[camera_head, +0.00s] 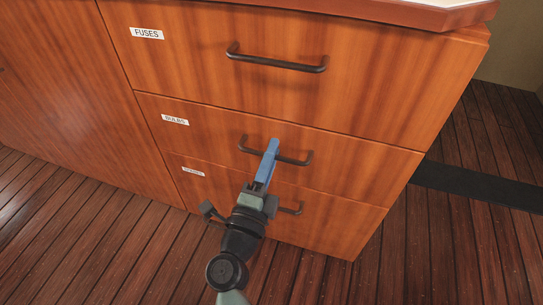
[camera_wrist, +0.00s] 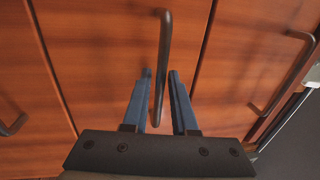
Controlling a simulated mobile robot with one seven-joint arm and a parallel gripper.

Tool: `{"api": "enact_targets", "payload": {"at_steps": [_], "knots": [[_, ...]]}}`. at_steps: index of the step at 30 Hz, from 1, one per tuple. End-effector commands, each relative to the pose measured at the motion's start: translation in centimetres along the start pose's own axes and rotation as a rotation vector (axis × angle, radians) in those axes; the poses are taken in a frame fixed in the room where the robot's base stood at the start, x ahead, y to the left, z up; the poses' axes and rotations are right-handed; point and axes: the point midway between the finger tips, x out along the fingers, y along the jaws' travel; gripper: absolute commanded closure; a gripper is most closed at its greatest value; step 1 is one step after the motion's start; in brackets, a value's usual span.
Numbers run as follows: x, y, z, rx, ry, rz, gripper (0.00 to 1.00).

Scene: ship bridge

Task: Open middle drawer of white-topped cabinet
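The cabinet (camera_head: 300,120) has wood-grain fronts and a white top whose edge (camera_head: 420,8) shows at the upper right. The middle drawer (camera_head: 350,158), labelled BULBS, looks flush with the front. Its dark bar handle (camera_head: 290,160) also shows in the wrist view (camera_wrist: 164,50). My gripper (camera_head: 273,146) reaches this handle near its middle. In the wrist view my gripper (camera_wrist: 160,74) has its two blue fingers apart, one on each side of the bar, with visible gaps. My gripper hides part of the handle in the head view.
The top drawer (camera_head: 200,75), labelled FUSES, and the bottom drawer (camera_head: 335,220) look shut. The bottom drawer's handle (camera_head: 290,209) is partly behind my gripper. A plain wood panel (camera_head: 60,80) lies to the left. The plank floor (camera_head: 450,250) is clear at the right, with a dark strip (camera_head: 480,185).

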Motion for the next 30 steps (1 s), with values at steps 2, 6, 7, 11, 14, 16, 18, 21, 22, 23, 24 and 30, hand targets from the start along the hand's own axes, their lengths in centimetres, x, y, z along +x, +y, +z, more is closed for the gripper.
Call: {"api": "enact_targets", "payload": {"at_steps": [2,6,7,11,14,16,18,21,22,23,24,30], "knots": [[0.06,0.02,-0.02,0.000,0.000,0.001,0.74],[0.04,0.00,-0.02,-0.001,0.000,0.000,0.74],[0.04,0.00,-0.02,-0.001,0.000,0.000,0.76],[0.02,0.00,-0.01,0.000,0.000,0.000,0.99],[0.01,0.00,0.00,0.000,0.000,0.000,1.00],[0.01,0.00,0.00,0.000,0.000,0.000,1.00],[0.00,0.00,0.00,0.000,0.000,0.000,1.00],[0.00,0.00,0.00,0.000,0.000,0.000,1.00],[0.00,0.00,0.01,0.000,0.000,0.000,1.00],[0.00,0.00,0.01,0.000,0.000,0.000,1.00],[-0.01,0.00,0.01,0.000,0.000,0.000,1.00],[-0.01,0.01,0.02,0.000,0.000,0.000,1.00]]}}
